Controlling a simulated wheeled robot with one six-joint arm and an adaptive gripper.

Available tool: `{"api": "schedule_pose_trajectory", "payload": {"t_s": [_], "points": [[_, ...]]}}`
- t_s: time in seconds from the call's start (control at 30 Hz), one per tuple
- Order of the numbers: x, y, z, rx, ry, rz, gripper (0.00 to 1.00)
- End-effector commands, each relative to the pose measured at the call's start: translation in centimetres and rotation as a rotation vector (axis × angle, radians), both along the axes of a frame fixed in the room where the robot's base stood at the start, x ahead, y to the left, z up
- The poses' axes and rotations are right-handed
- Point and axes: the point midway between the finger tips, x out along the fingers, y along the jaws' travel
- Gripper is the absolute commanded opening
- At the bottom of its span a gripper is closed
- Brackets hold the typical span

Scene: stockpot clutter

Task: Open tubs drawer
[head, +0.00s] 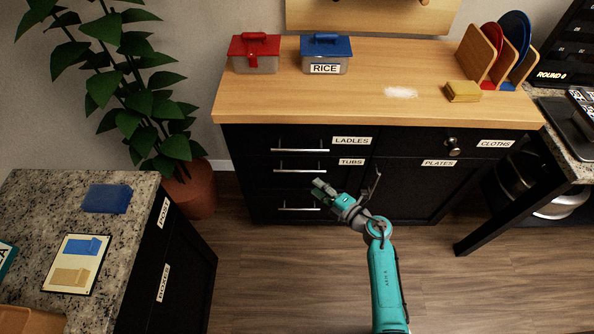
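The tubs drawer is a black front in the wooden-topped cabinet, marked by a white TUBS label (351,162). Its silver bar handle (298,168) is to the left of the label. The drawer looks closed, flush with the fronts around it. My gripper (317,187) is in front of the cabinet, seen just below and to the right of this handle. It looks apart from the handle, though the depth between them is hard to judge. The fingers are too small to show whether they are open or shut. I see nothing held in them.
The ladles drawer handle (300,146) is above, and a lower drawer handle (299,208) is below. The plates door (420,190) is to the right. A potted plant (190,190) and a granite counter (60,200) stand left. The wooden floor (290,270) in front is clear.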

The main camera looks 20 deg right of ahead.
Motion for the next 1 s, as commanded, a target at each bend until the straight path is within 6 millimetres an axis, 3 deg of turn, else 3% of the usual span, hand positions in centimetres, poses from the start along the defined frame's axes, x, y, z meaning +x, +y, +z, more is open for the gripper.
{"api": "schedule_pose_trajectory", "payload": {"t_s": [0.17, 0.7, 1.0], "points": [[1.3, -0.2, -0.3, -0.023, 0.007, 0.009, 0.37], [8.6, 3.7, -1.3, -0.022, 0.006, 0.007, 0.37], [10.1, 4.5, -1.6, -0.023, 0.007, 0.004, 0.37]]}}
